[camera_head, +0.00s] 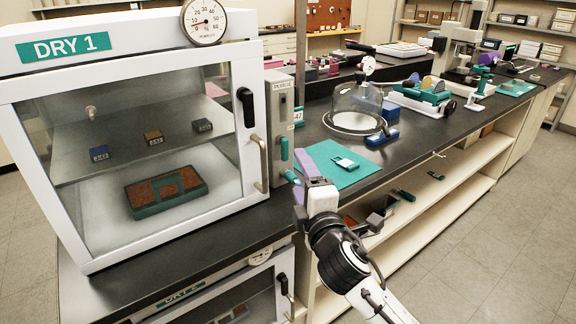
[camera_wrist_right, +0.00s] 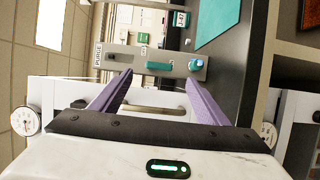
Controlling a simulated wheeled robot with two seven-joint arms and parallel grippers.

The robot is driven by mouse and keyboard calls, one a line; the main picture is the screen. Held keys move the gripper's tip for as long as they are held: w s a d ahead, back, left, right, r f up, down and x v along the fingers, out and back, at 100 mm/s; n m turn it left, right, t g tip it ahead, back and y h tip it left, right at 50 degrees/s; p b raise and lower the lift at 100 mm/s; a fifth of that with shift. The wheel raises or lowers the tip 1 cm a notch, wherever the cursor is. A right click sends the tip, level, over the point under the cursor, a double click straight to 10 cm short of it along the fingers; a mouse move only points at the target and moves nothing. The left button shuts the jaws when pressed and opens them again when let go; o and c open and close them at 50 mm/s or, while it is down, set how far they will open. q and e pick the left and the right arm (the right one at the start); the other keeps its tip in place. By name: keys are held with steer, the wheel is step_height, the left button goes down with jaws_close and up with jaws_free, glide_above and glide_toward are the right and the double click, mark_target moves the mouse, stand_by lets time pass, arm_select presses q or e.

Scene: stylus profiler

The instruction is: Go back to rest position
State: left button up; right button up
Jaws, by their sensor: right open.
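My right gripper (camera_head: 303,178) is in front of the dry cabinet's right side, near the grey purge panel (camera_head: 283,112). In the right wrist view its two purple fingers (camera_wrist_right: 157,80) are spread wide with nothing between them. Beyond them the panel (camera_wrist_right: 122,61) shows with a green lever (camera_wrist_right: 158,66) and a teal knob (camera_wrist_right: 196,65). I cannot tell whether a finger touches the panel. My left gripper is not in view.
The dry cabinet "DRY 1" (camera_head: 110,27) has its glass door closed, with a black latch (camera_head: 246,107) and a bar handle (camera_head: 263,163). A teal mat (camera_head: 345,178) and a glass bell jar (camera_head: 355,105) stand on the bench to the right. The floor (camera_head: 480,240) at right is clear.

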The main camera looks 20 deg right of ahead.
steer(key=s+d+f+m+g, duration=0.2)
steer(key=s+f+m+g, duration=0.35)
steer(key=s+f, duration=0.55)
steer(key=s+d+f+m+g, duration=0.2)
steer(key=s+f+m+g, duration=0.4)
steer(key=s+f, duration=0.55)
steer(key=s+f+m+g+y, duration=0.1)
steer(key=s+f+m+g, duration=0.2)
steer(key=s, duration=1.1)
steer(key=w+a+f+t+y, duration=0.1)
steer(key=a+f+t, duration=0.1)
steer(key=f, duration=0.3)
steer(key=w+a+f+t+y, duration=0.1)
steer(key=w+a+f+t, duration=0.1)
steer(key=f, duration=0.3)
steer(key=shift+w+a+f+m+t, duration=0.25)
steer(key=shift+a+m+t, duration=0.25)
steer(key=shift+a, duration=0.3)
